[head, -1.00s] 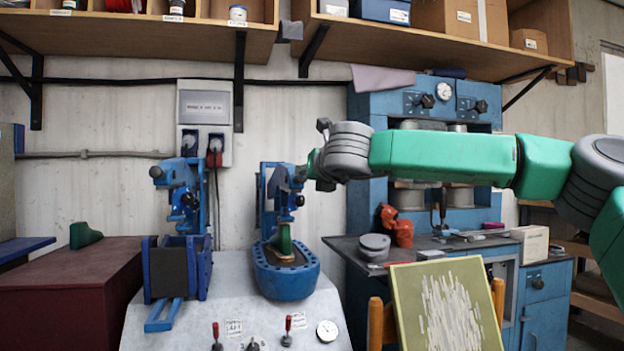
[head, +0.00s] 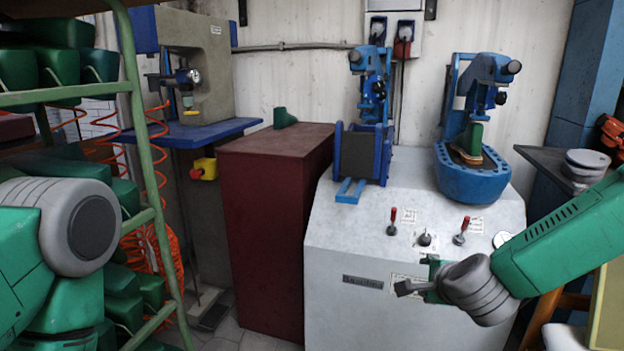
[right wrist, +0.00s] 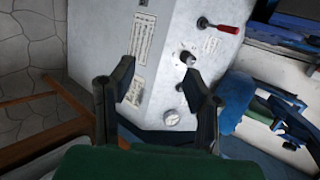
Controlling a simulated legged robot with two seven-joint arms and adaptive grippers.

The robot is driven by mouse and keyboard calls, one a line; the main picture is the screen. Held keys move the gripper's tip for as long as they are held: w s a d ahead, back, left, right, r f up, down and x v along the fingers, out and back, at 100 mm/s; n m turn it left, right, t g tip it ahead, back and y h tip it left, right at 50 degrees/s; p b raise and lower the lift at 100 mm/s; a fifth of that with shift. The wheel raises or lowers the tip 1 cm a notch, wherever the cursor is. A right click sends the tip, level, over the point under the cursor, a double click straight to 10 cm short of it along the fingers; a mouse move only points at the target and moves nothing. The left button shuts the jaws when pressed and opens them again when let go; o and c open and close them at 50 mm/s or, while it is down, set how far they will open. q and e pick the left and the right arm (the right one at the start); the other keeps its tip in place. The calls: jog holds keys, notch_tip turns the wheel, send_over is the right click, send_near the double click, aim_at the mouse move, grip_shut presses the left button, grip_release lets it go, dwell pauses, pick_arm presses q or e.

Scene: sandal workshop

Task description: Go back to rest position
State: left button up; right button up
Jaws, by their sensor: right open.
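My right gripper (head: 418,288) is in front of the white machine's (head: 345,240) front panel, below its red-handled levers. It also shows in the right wrist view (right wrist: 162,92), with its two dark fingers apart and nothing between them. My right arm comes in from the right edge of the head view. Part of my left arm, green with a grey joint, shows at the lower left, but its gripper is out of sight.
A blue press (head: 472,182) with a green piece in it and a second blue press unit (head: 362,150) top the machine. A dark red cabinet (head: 270,230) carries a green last (head: 284,118). A green rack (head: 135,120) with green lasts stands near my left arm.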

jog(key=s+d+f+n+g, duration=0.1)
jog(key=s+f+n+g, duration=0.3)
jog(key=s+f+n, duration=0.65)
jog(key=s+d+f+n+g, duration=0.1)
jog(key=s+f+n+g, duration=0.35)
jog(key=s+f, duration=1.05)
jog(key=s+d+n+g, duration=0.25)
jog(key=s+n, duration=0.25)
jog(key=s, duration=0.9)
pick_arm(q)
notch_tip(320, 180, up, 12)
jog(key=p, duration=1.2)
jog(key=shift+r, duration=0.25)
pick_arm(e)
notch_tip(320, 180, up, 14)
jog(key=shift+d+f+t, duration=0.15)
jog(key=shift+f+t, duration=0.1)
jog(key=shift+t, duration=0.05)
jog(key=shift+w, duration=0.1)
pick_arm(q)
jog(key=shift+c, duration=0.4)
pick_arm(e)
jog(key=shift+c, duration=0.5)
